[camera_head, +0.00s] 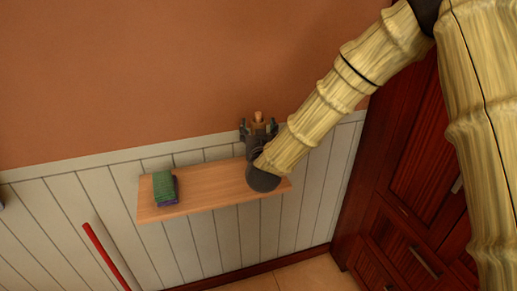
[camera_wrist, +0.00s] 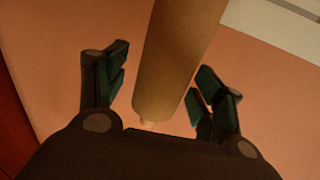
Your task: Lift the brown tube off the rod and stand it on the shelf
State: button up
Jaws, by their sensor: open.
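The brown tube (camera_wrist: 178,50) stands between my gripper's fingers in the wrist view, with clear space on both sides. A narrow, paler tip (camera_wrist: 148,124) shows at its end nearest my palm; I take it for the rod, whose rest is hidden. The tube's lower part is hidden behind my gripper in the head view.
A green and purple block-like thing (camera_head: 164,186) sits on the shelf's left part. The shelf's middle is bare. A red bar (camera_head: 105,255) slants at the lower left. Dark red wooden cabinets (camera_head: 400,190) stand at the right, behind my arm.

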jog(key=c, duration=0.8)
notch_tip(320, 180, up, 28)
jog(key=b, duration=0.4)
jog(key=shift+f, duration=0.15)
dwell(0.4)
jog(key=shift+f+b, duration=0.4)
jog(key=shift+f, duration=0.25)
